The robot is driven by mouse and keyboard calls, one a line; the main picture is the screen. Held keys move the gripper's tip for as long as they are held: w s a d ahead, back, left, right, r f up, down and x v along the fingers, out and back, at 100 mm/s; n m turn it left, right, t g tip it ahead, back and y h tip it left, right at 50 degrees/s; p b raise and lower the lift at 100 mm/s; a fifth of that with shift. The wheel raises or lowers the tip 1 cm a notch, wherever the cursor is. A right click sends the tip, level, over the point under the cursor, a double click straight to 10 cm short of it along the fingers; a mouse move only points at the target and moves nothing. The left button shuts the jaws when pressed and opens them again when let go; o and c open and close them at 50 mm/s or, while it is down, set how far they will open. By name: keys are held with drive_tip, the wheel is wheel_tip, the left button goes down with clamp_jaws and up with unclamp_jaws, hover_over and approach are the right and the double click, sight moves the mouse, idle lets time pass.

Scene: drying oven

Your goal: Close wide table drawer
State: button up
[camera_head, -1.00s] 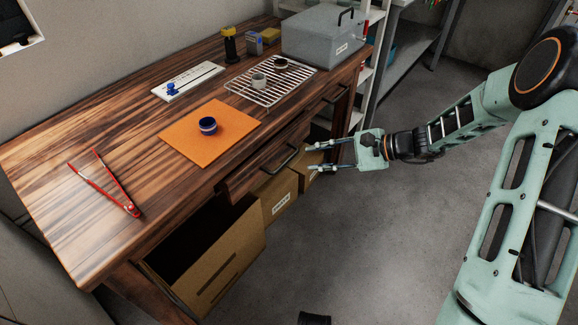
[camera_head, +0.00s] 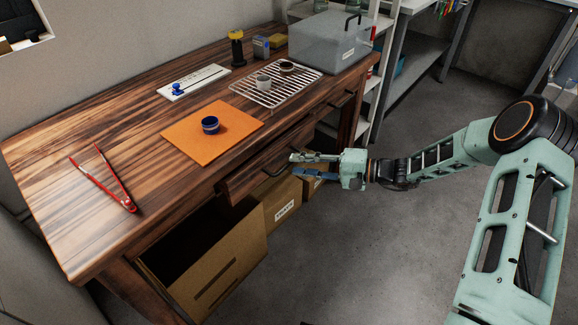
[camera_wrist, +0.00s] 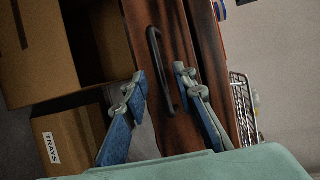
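The wide wooden drawer (camera_head: 238,184) under the table top stands slightly out from the table. Its dark bar handle (camera_head: 283,163) is on the front face. In the wrist view the drawer front (camera_wrist: 176,28) and the handle (camera_wrist: 154,50) show close up. My gripper (camera_head: 292,165) is open in front of the drawer. In the wrist view the fingertips of my gripper (camera_wrist: 160,74) lie on either side of the handle, with gaps between them and the bar. I cannot tell whether either finger touches the drawer face.
Open cardboard boxes (camera_head: 236,268) stand below the drawer; one is labelled TRAYS (camera_wrist: 51,148). On the table (camera_head: 100,160) are red tweezers (camera_head: 108,182), an orange mat (camera_head: 190,146), a wire rack (camera_head: 290,97) and a grey case (camera_head: 328,45).

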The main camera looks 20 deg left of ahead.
sight(291, 164)
drive_tip(key=shift+a+f, duration=0.2)
drive_tip(key=shift+a, duration=0.7)
drive_tip(key=shift+a+f, duration=0.15)
drive_tip(key=shift+a, duration=0.75)
clamp_jaws()
